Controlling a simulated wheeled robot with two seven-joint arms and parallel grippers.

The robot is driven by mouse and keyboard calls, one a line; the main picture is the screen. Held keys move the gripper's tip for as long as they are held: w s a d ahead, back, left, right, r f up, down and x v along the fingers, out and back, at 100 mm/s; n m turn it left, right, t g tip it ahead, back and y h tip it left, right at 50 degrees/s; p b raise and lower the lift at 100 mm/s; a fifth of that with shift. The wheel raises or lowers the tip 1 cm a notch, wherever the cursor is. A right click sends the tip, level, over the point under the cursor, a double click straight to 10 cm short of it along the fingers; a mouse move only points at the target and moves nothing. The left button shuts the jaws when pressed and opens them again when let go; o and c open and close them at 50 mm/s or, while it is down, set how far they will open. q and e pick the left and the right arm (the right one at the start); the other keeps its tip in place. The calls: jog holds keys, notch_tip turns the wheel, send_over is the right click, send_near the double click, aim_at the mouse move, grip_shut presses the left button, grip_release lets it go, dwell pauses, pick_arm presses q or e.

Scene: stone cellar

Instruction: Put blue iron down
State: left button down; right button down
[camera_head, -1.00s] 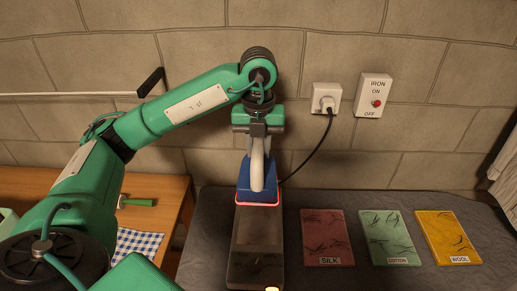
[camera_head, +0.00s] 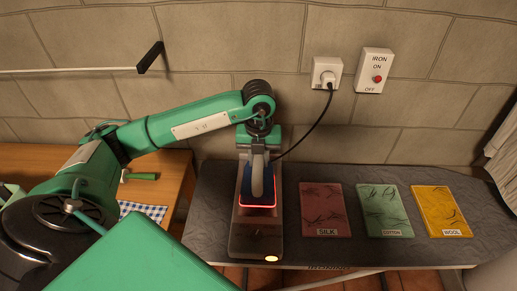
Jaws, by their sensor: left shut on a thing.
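The blue iron (camera_head: 241,190) with a grey handle is over the dark iron rest (camera_head: 256,244) on the left part of the ironing board. A red glowing line runs along the iron's near lower edge. The iron looks level and low over the rest; I cannot tell whether it touches. My left gripper (camera_head: 258,160) is above the iron, shut on its handle. My right gripper is not in view.
Silk (camera_head: 322,210), cotton (camera_head: 384,212) and wool (camera_head: 439,211) cloths lie on the grey board (camera_head: 360,250) to the right. A black cord (camera_head: 312,127) runs to the wall socket (camera_head: 326,73). The IRON switch (camera_head: 375,71) is beside it. A wooden table (camera_head: 160,175) stands left.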

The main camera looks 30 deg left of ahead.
pick_arm(q)
jog(key=shift+f+p, duration=0.55)
jog(key=shift+f, duration=1.45)
jog(key=shift+f, duration=0.1)
jog(key=c, duration=1.2)
grip_release()
jog(key=shift+f, duration=0.1)
jog(key=shift+o, duration=0.2)
jog(key=shift+s, duration=0.1)
